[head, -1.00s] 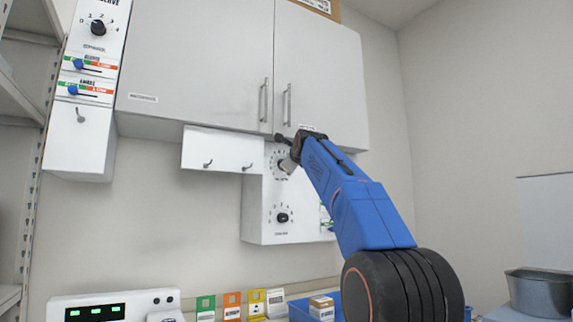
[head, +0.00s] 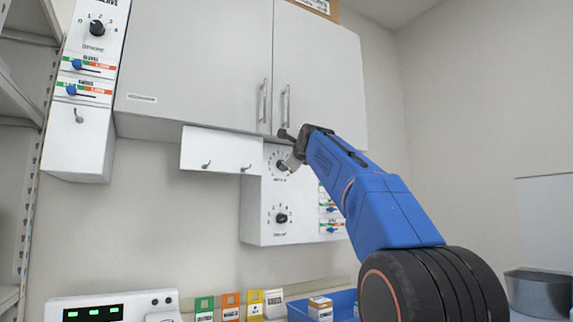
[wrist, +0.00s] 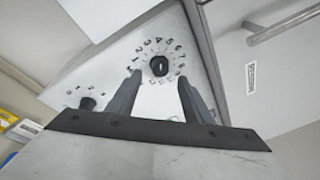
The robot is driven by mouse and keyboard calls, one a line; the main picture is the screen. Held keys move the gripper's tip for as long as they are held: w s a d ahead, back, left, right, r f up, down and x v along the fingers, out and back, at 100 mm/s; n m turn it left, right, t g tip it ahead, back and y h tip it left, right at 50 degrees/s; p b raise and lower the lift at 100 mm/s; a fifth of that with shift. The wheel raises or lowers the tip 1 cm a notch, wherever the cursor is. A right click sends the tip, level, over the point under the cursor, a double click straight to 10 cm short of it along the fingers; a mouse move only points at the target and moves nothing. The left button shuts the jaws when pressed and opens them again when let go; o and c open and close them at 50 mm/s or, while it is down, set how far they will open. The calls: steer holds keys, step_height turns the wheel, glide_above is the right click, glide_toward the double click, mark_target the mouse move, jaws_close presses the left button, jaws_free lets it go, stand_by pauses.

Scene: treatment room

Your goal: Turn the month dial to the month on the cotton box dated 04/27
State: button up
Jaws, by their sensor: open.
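The month dial (wrist: 159,66) is a black knob ringed by numbers on a white panel. In the wrist view it lies just beyond and between the tips of my open gripper (wrist: 157,80), apart from them. In the head view my gripper (head: 291,150) is in front of the dial (head: 281,164) and partly covers it. Which number the knob points to is too small to tell. A small box (head: 320,309) with a white and orange-brown surface stands low in the head view; I cannot read a date on it.
A second black knob (head: 281,218) sits below on the same panel, with small sliders (head: 331,209) to its right. Cabinet doors (head: 317,80) with bar handles are just above. A hook board (head: 215,150) is at left.

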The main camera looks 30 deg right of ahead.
steer(key=v, duration=1.2)
steer(key=shift+s, duration=0.2)
steer(key=shift+a+f, duration=0.1)
steer(key=s+a+f+n+g+y, duration=0.15)
steer(key=s+a+f+n, duration=0.3)
steer(key=f, duration=0.65)
steer(key=s+a+f+n+g+y, duration=0.1)
steer(key=s+a+f+n+g, duration=0.3)
steer(key=f, duration=0.7)
steer(key=s+a+f+n+g+y, duration=0.1)
steer(key=s+a+f+n, duration=0.3)
steer(key=f, duration=0.7)
steer(key=s+a+f+n+g, duration=0.1)
steer(key=s+f+n, duration=0.4)
steer(key=f, duration=0.7)
steer(key=s+a+f+n+g, duration=0.2)
steer(key=s+f+n, duration=0.3)
steer(key=s+f, duration=0.5)
steer(key=s+a+f+n+g, duration=0.2)
steer(key=s+f+n, duration=0.3)
steer(key=f, duration=0.9)
steer(key=shift+s+g, duration=0.55)
steer(key=shift+s, duration=0.6)
steer(key=shift+n+y, duration=0.25)
